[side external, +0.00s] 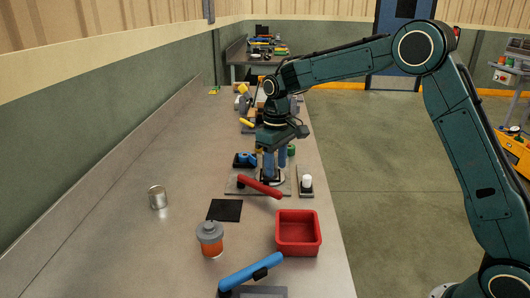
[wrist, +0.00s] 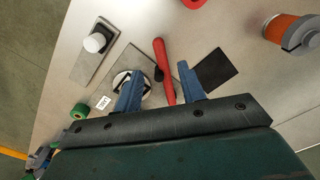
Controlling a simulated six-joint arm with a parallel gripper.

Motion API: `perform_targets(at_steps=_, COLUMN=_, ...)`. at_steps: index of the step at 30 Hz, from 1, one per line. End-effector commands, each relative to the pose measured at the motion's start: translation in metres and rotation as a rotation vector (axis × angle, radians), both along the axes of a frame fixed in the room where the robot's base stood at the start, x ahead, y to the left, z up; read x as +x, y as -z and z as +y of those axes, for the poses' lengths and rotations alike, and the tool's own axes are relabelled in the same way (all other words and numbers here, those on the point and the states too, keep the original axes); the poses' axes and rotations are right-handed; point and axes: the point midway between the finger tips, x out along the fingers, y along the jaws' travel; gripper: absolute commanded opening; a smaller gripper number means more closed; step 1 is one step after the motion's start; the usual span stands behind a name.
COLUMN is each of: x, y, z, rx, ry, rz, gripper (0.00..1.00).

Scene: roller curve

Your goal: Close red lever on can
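The red lever (side external: 260,187) is a thick red handle fixed at the metal base plate (side external: 240,190); its grip end points left in the side view. In the wrist view the red lever (wrist: 163,68) appears between my gripper's two blue fingers. A pale round part with a dark top, perhaps the can (wrist: 122,82), sits at the plate, partly hidden by the left finger. My gripper (side external: 275,168) points down over the plate; in the wrist view my gripper (wrist: 160,70) is open, with gaps beside the lever. Whether the fingers touch anything is unclear.
A separate silver can (side external: 157,197) stands at the left. A black square (side external: 224,210), an orange jar (side external: 210,239), a red bin (side external: 298,232) and a blue-handled lever (side external: 251,271) lie nearer the camera. A white knob on a plate (side external: 307,183) is close on the right.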

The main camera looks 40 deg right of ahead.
Motion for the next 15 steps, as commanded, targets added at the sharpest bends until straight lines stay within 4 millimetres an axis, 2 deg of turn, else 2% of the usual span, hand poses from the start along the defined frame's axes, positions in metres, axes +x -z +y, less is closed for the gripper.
perform_targets(at_steps=9, x=0.0, y=0.049, z=0.0, rx=-0.001, ry=0.0, rz=0.003, gripper=0.4)
perform_targets(at_steps=15, x=0.0, y=0.071, z=0.0, rx=0.0, ry=0.0, rz=0.001, gripper=0.4)
